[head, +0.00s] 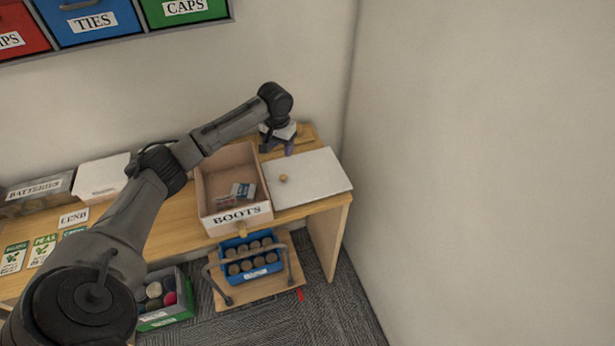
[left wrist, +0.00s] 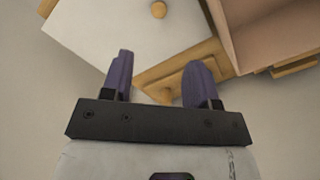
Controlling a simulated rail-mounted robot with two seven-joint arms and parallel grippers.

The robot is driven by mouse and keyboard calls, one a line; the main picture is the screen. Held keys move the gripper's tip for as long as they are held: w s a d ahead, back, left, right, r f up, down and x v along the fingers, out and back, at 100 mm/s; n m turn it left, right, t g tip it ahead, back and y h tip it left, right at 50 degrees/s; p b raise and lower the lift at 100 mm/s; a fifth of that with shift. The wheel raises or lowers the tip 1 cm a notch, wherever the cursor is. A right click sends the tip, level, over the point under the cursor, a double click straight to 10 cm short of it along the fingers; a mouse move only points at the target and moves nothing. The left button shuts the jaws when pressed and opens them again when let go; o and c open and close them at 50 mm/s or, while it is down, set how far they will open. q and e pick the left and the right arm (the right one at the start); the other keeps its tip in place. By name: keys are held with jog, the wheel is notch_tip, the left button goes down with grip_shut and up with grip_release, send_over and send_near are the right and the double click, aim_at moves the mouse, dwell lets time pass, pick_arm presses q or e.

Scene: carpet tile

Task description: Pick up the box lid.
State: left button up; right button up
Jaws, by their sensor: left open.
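A flat white panel with a small round wooden knob, which looks like the box lid (head: 318,178), lies on the wooden desk right of an open box labelled BOOTS (head: 207,196). In the left wrist view the lid (left wrist: 110,28) and its knob (left wrist: 158,10) show at the top, beyond the fingertips. My left gripper (head: 277,148) is open and points down behind the lid, near the desk's back edge. Its two purple fingers (left wrist: 160,68) are apart with nothing held between them. My right gripper is not in view.
The BOOTS box holds a few small packets (head: 242,191). The wall (head: 480,170) stands close on the right. Below the desk are a blue crate (head: 229,243) of jars on a wooden tray and a grey bin (head: 184,284). Labelled bins (head: 95,22) hang upper left.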

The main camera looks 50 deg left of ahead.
pick_arm(q)
send_over(283, 176)
notch_tip(283, 176, down, 8)
jog(key=shift+w+a+r+b, duration=0.1)
jog(key=shift+a+r+b, duration=0.05)
jog(key=shift+b, duration=0.15)
jog(key=shift+f, duration=2.65)
grip_shut()
